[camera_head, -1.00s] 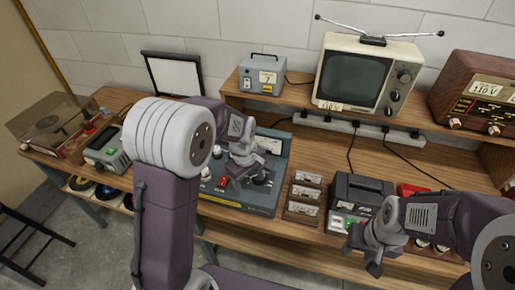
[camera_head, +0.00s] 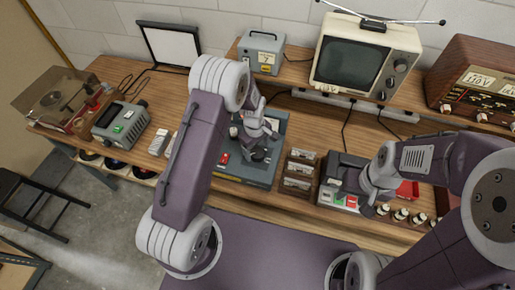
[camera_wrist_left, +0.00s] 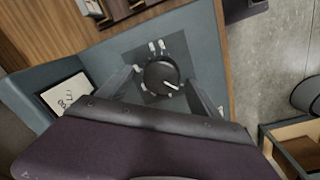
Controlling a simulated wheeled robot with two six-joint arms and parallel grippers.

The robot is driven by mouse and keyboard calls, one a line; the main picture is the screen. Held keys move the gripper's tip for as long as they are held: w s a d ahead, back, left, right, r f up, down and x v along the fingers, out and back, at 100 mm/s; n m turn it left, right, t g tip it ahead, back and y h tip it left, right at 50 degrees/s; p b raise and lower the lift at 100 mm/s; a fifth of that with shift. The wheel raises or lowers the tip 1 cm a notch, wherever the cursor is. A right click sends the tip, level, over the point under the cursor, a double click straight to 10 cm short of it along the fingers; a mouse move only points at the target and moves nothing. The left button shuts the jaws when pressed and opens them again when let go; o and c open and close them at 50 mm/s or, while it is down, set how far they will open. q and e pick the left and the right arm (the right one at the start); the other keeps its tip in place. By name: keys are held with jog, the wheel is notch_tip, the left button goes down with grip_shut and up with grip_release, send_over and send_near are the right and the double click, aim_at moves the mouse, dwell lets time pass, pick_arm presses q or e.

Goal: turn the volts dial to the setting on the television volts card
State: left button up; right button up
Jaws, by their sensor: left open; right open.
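The volts dial (camera_wrist_left: 161,76) is a round black knob with a white pointer, on a dark plate with white marks around it, on the blue-grey power unit (camera_head: 238,174). In the left wrist view the pointer aims to the right and slightly down. My left gripper (camera_wrist_left: 163,88) is open, with one finger on each side of the dial; contact cannot be told. In the head view my left gripper (camera_head: 257,156) hides the dial. The television (camera_head: 352,66) stands on the shelf with a small card (camera_head: 327,87) below its screen; its writing is unreadable here. My right gripper (camera_head: 370,208) is open and empty.
A small rack of cards (camera_head: 298,173) stands right of the power unit. A dark device with green and red buttons (camera_head: 338,199) is beside my right gripper. A grey meter box (camera_head: 121,124) and a record player (camera_head: 62,97) are at left. A radio (camera_head: 474,88) is at right.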

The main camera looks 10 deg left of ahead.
pick_arm(q)
jog(key=shift+s+f, duration=0.1)
jog(key=shift+f, duration=0.35)
jog(key=shift+s+f, duration=0.2)
pick_arm(e)
jog(key=shift+s+r, duration=0.35)
jog(key=shift+s, duration=0.05)
pick_arm(q)
jog(key=shift+w, duration=0.1)
jog(key=shift+c, duration=0.3)
pick_arm(e)
jog(key=shift+w, duration=0.1)
pick_arm(q)
jog(key=shift+w+f, duration=0.1)
jog(key=c, duration=1.3)
pick_arm(e)
jog(key=shift+w+f, duration=0.1)
jog(key=shift+f, duration=0.1)
